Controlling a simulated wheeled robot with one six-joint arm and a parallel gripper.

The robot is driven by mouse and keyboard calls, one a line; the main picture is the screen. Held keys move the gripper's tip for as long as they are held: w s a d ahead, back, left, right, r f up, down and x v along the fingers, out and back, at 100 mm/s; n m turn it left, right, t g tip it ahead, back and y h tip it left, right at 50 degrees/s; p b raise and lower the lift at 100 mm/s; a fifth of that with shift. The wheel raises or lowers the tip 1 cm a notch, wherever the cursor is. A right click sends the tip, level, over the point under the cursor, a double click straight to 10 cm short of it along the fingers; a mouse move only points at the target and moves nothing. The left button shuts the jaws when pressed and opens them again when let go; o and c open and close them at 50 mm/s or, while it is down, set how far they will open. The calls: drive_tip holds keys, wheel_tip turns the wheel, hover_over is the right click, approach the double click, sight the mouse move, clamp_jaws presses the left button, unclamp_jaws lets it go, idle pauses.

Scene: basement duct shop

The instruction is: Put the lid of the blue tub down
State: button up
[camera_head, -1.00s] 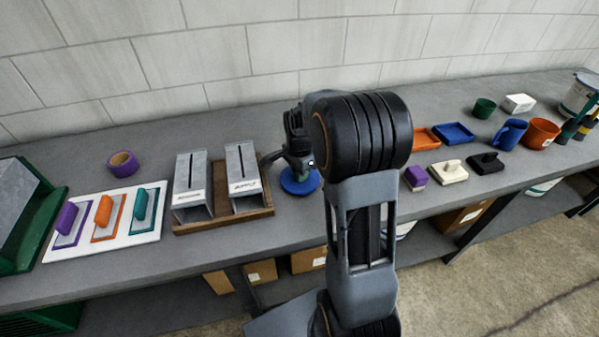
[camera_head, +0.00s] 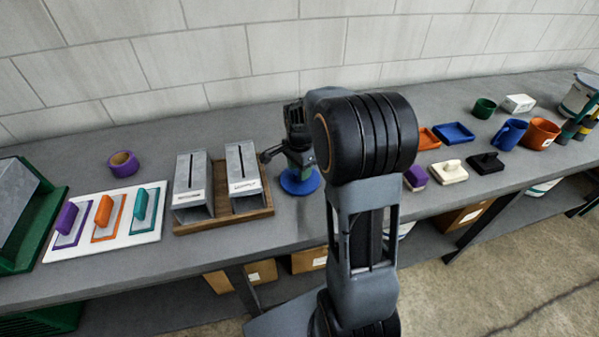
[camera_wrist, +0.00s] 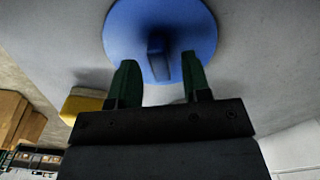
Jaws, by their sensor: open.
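The blue lid (camera_head: 300,183) is a round disc lying flat on the grey bench, just right of the wooden tray. In the wrist view the lid (camera_wrist: 190,30) fills the top centre, with its upright blue handle (camera_wrist: 157,62) in the middle. My gripper (camera_wrist: 158,70) is open, one green finger on each side of the handle's line, with clear gaps. In the head view my gripper (camera_head: 303,163) is over the lid, partly covering it. I cannot make out a separate blue tub; my arm hides part of the bench.
The wooden tray (camera_head: 228,222) with two metal chutes stands close on the left. A white board (camera_head: 82,243) with coloured handled pieces is farther left. A purple block (camera_head: 416,177), cream block (camera_head: 449,172) and black block (camera_head: 486,163) stand right of my arm.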

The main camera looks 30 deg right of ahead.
wheel_tip(320, 180, up, 10)
drive_tip(key=s+a+n+t, duration=0.1)
drive_tip(key=s+a+n, duration=0.4)
drive_tip(key=s+n, duration=0.3)
drive_tip(key=s+a+f+n+t, duration=0.1)
drive_tip(key=s+a+n, duration=0.3)
drive_tip(key=s+n, duration=0.4)
drive_tip(key=shift+a+f+t, duration=0.3)
drive_tip(key=shift+a+t, duration=0.1)
drive_tip(key=shift+t, duration=0.4)
drive_tip(key=shift+s, duration=0.1)
drive_tip(key=shift+r+p, duration=0.3)
drive_tip(key=shift+p, duration=0.05)
